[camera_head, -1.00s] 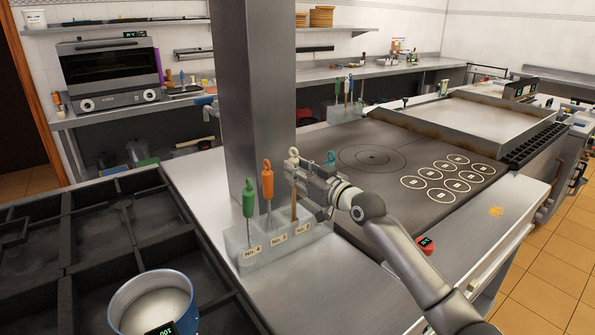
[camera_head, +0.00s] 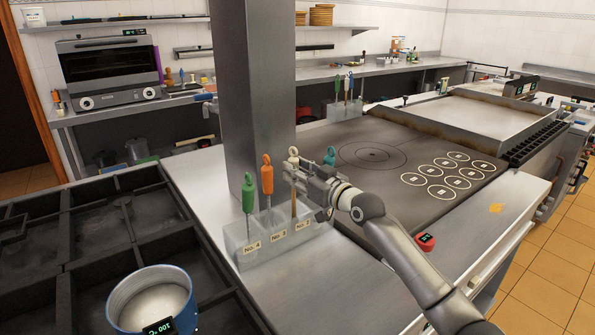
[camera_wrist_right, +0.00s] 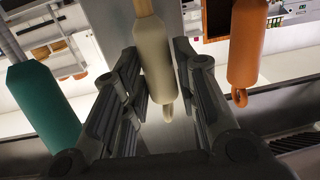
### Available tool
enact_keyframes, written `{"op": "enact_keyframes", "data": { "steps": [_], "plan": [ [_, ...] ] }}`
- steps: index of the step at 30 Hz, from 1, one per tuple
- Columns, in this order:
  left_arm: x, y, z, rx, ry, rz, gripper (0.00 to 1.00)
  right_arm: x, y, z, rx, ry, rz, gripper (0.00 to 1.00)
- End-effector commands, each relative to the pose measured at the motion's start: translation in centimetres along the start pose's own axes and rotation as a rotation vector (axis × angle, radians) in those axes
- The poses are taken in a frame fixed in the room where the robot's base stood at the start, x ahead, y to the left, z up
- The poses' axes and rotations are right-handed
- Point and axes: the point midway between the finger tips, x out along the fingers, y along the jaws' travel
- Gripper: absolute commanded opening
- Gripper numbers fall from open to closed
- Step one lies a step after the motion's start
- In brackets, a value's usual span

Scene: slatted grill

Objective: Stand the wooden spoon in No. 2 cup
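The wooden spoon (camera_head: 294,156), with a cream handle and a wooden shaft, stands nearly upright over the No. 2 cup (camera_head: 304,226). Its shaft goes down at this cup; the lower end is hidden, so I cannot tell how deep it sits. My right gripper (camera_head: 298,175) is at the cream handle. In the right wrist view the spoon (camera_wrist_right: 154,50) lies between the two fingers (camera_wrist_right: 158,75), which appear closed against both sides of its handle. My left gripper is not in view.
The green-handled tool (camera_head: 248,196) stands in the No. 4 cup and the orange-handled tool (camera_head: 267,175) in the No. 3 cup. A teal-handled tool (camera_head: 330,156) is close behind my gripper. A metal column (camera_head: 252,100) rises behind the cups. A blue pot (camera_head: 122,318) stands at the front left.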

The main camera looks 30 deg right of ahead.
Motion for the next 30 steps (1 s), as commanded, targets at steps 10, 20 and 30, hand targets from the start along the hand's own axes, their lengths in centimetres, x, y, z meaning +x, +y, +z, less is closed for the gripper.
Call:
{"op": "enact_keyframes", "data": {
  "steps": [10,20,30],
  "plan": [
    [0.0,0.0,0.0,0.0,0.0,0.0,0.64,0.0,0.0,-0.1,0.0,0.001,0.0,0.47],
    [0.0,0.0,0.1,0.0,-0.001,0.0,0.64,-2.0,0.1,0.1,-0.001,-0.001,0.001,0.47],
    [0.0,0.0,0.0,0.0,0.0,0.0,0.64,-7.3,0.0,0.2,-0.002,-0.003,0.001,0.47]
  ]
}}
